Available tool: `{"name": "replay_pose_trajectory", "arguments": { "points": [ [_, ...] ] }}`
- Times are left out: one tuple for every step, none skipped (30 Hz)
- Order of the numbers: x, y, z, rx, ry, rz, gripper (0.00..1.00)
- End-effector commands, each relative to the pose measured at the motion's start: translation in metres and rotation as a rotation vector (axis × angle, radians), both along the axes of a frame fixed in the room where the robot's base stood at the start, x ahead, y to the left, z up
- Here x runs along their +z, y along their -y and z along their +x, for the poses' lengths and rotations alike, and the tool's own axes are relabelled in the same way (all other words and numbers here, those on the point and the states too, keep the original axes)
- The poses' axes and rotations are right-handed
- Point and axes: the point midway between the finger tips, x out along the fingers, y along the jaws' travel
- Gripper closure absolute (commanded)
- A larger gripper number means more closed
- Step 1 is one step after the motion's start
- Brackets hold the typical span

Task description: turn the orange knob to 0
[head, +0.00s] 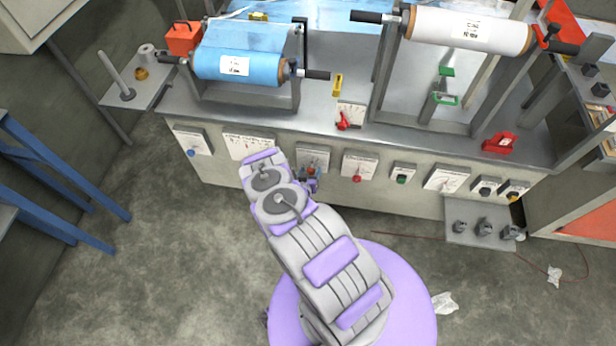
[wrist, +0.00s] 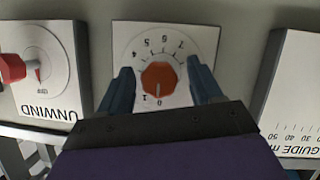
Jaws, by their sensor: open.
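The orange knob (wrist: 159,78) sits on a white dial plate (wrist: 187,36) with upside-down numbers in the wrist view. A thin mark on the knob points down in the picture, close to the 0; the exact angle is hard to tell. My gripper (wrist: 160,68) is open, with one dark blue finger on each side of the knob. Gaps show between the fingers and the knob. In the head view the knob (head: 311,171) is small, and my gripper (head: 309,182) is at it, partly hidden by my arm.
The UNWIND dial with a red knob (wrist: 12,69) is left of my gripper in the wrist view. A GUIDE gauge plate (wrist: 295,95) is at the right. In the head view, a red knob (head: 357,179) and a green button (head: 402,180) are farther right on the panel.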

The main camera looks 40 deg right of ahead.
Motion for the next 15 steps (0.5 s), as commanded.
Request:
{"name": "replay_pose_trajectory", "arguments": {
  "points": [
    [0.001,-0.002,-0.001,0.001,-0.001,0.001,0.35],
    [0.002,-0.004,-0.002,0.001,-0.001,0.001,0.35],
    [0.003,-0.007,-0.004,0.001,-0.001,0.001,0.35],
    [0.005,-0.010,-0.006,0.001,-0.002,0.001,0.35],
    [0.007,-0.013,-0.008,0.000,-0.001,0.002,0.35],
    [0.009,-0.018,-0.011,0.000,-0.002,0.003,0.35],
    [0.011,-0.022,-0.014,0.003,-0.003,0.002,0.35],
    [0.013,-0.027,-0.018,0.004,-0.005,0.002,0.35],
    [0.016,-0.035,-0.023,0.004,-0.006,0.003,0.35],
    [0.019,-0.040,-0.026,0.005,-0.006,0.002,0.35],
    [0.022,-0.045,-0.030,0.005,-0.004,0.000,0.35],
    [0.025,-0.052,-0.034,0.006,-0.003,0.002,0.35],
    [0.028,-0.057,-0.038,0.005,-0.005,0.001,0.35],
    [0.030,-0.062,-0.042,0.004,-0.006,0.002,0.35],
    [0.033,-0.069,-0.047,0.005,-0.009,0.001,0.35]
  ]
}}
